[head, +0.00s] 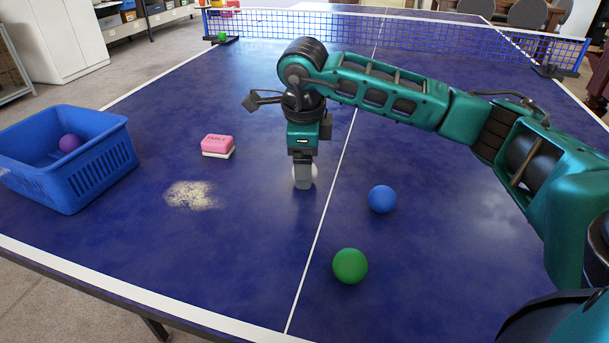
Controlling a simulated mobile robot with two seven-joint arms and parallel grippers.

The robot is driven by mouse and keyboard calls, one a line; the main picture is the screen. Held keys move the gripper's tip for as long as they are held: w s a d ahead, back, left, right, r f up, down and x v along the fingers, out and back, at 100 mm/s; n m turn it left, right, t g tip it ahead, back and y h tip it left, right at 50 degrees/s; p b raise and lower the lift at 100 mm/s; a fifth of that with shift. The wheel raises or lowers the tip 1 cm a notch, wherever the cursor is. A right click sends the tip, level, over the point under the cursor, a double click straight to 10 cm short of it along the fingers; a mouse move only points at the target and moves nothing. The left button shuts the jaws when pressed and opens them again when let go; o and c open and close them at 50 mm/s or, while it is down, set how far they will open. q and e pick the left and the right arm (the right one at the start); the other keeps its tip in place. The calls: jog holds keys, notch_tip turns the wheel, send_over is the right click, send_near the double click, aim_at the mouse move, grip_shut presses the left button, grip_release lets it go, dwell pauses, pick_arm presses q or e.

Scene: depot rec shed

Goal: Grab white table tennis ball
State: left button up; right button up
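The white table tennis ball (315,172) is on the blue table, mostly hidden behind a finger of my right gripper (303,176). The gripper points straight down at the ball, with one grey finger in front of it. The other finger is hidden, so I cannot tell whether the fingers touch the ball or stand apart from it. My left gripper is not in view.
A blue ball (382,199) and a green ball (350,266) lie to the right. A pink and white eraser (218,146) and a pale powdery patch (194,195) are left. A blue basket (98,168) holds a purple ball (70,143). The net (420,37) crosses behind.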

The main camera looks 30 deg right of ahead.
jog(key=shift+d+f, duration=0.1)
jog(key=shift+f, duration=0.8)
jog(key=shift+w+f, duration=0.15)
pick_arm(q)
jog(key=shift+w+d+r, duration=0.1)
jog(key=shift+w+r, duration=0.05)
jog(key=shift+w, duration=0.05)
pick_arm(e)
jog(key=c, duration=1.1)
